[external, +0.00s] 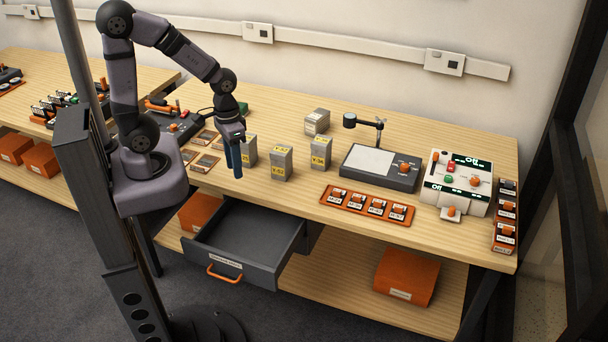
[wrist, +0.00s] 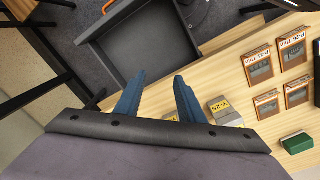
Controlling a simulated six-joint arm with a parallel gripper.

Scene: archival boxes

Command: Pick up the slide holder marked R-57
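My gripper (external: 236,176) hangs fingers-down near the front edge of the table, beside a grey box with a yellow label (external: 250,152). In the wrist view, the blue fingers of my gripper (wrist: 156,84) are spread apart with nothing between them. Several flat orange-framed holders (external: 205,160) lie on the table left of my gripper. They also show at the right of the wrist view, one of them at the upper right (wrist: 291,48), with small labels. I cannot read R-57 on any holder in either view.
An open, empty drawer (external: 243,240) juts out below the table's front edge. Several grey label boxes (external: 281,163) stand right of my gripper. An orange rack (external: 367,204), a lamp stand (external: 380,167) and a white device (external: 456,182) are farther right.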

